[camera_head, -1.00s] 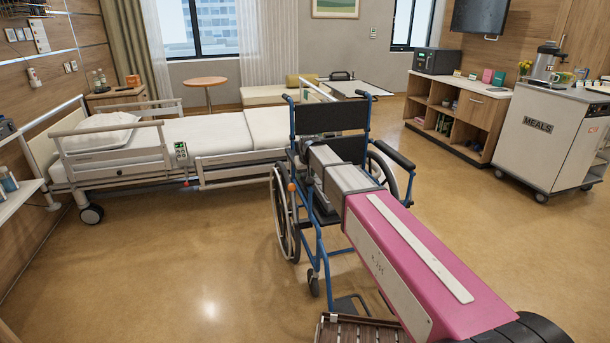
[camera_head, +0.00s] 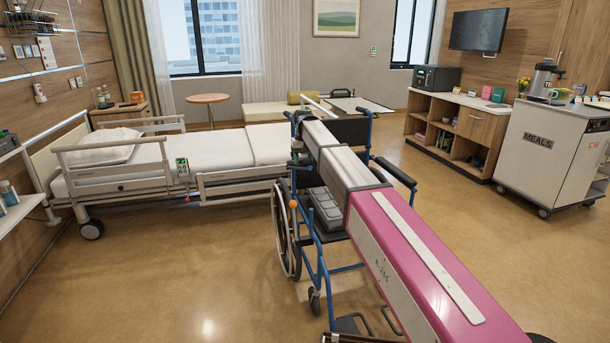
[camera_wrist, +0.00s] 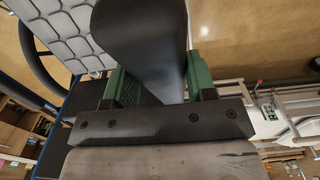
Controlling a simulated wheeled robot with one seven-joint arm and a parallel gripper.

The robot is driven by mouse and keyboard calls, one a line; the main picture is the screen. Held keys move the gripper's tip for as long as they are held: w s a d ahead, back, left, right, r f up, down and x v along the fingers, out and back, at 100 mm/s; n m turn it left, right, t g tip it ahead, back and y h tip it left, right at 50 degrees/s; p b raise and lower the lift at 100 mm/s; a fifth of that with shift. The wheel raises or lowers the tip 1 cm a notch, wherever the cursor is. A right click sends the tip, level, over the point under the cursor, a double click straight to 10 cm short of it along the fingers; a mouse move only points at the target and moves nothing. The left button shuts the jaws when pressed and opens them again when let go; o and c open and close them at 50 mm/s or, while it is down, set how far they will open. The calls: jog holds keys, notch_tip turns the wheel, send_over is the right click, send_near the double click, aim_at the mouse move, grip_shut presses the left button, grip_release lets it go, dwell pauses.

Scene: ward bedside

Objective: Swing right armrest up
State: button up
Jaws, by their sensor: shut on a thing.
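A blue-framed wheelchair (camera_head: 318,268) stands facing me in the middle of the room, its black backrest (camera_head: 349,131) partly behind my arm. The armrest on its picture-right side (camera_head: 395,172) lies level. In the wrist view my gripper (camera_wrist: 162,82), with green finger pads, is shut on a black armrest pad (camera_wrist: 140,38), one finger on each side. This appears to be the picture-left armrest, the chair's right one. In the head view that armrest and my gripper are mostly hidden by my arm, so its exact angle cannot be told.
A bed (camera_head: 215,150) with side rails stands close behind and left of the wheelchair. A meals cart (camera_head: 548,160) and a low cabinet (camera_head: 455,130) stand at the right. The floor in front and to the left is clear.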

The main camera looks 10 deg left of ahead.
jog(key=shift+g+h, duration=0.4)
jog(key=shift+g, duration=0.3)
jog(key=shift+w+a+r, duration=0.15)
jog(key=shift+w+r, duration=0.2)
jog(key=shift+r, duration=0.25)
jog(key=shift+w+a+r, duration=0.2)
jog(key=shift+w+r, duration=0.15)
jog(key=shift+r, duration=0.25)
jog(key=shift+w+a+r, duration=0.15)
jog(key=shift+w+r, duration=0.2)
jog(key=shift+r, duration=0.25)
jog(key=o, duration=1.3)
jog(key=r, duration=0.7)
jog(key=w+r, duration=0.1)
jog(key=r, duration=0.2)
jog(key=shift+w+a+r, duration=0.1)
jog(key=shift+a+r, duration=0.2)
jog(key=shift+r, duration=0.05)
